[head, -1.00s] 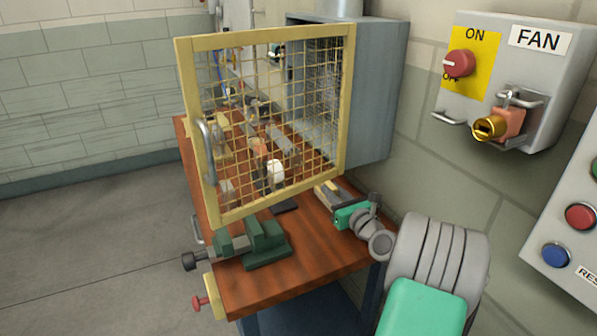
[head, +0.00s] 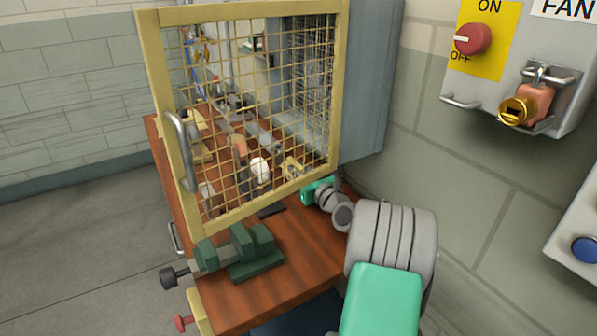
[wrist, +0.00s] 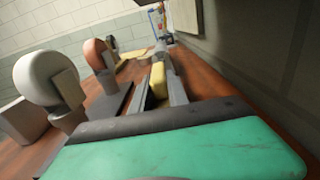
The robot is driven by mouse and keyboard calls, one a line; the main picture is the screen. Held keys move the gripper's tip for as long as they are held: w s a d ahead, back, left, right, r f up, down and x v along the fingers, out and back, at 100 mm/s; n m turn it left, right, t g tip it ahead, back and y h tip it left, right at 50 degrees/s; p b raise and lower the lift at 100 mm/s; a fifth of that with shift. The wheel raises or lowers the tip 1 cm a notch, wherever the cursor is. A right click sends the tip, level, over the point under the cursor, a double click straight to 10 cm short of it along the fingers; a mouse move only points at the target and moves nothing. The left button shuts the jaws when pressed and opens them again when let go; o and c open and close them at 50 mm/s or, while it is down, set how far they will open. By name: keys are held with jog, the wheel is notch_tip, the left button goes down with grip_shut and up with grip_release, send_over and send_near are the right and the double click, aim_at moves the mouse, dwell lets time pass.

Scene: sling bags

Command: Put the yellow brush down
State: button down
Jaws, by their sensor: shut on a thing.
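The yellow brush (wrist: 157,86) is between the two grey fingers of my gripper (wrist: 160,72) in the wrist view. My gripper is shut on it. In the head view the brush (head: 294,166) and the fingers show through the wire mesh of the open yellow-framed door, low at its right side. The brush is over the brown wooden bench (head: 300,262), near the grey cabinet. I cannot tell whether it touches the bench top.
The mesh door (head: 247,110) stands between the head camera and my gripper. A green vise (head: 245,252) sits at the bench's front. White (wrist: 38,78) and orange (wrist: 98,55) rounded tools stand left in the wrist view. A wall borders the right.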

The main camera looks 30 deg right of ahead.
jog(key=shift+f, duration=0.15)
jog(key=c, duration=1.3)
grip_release()
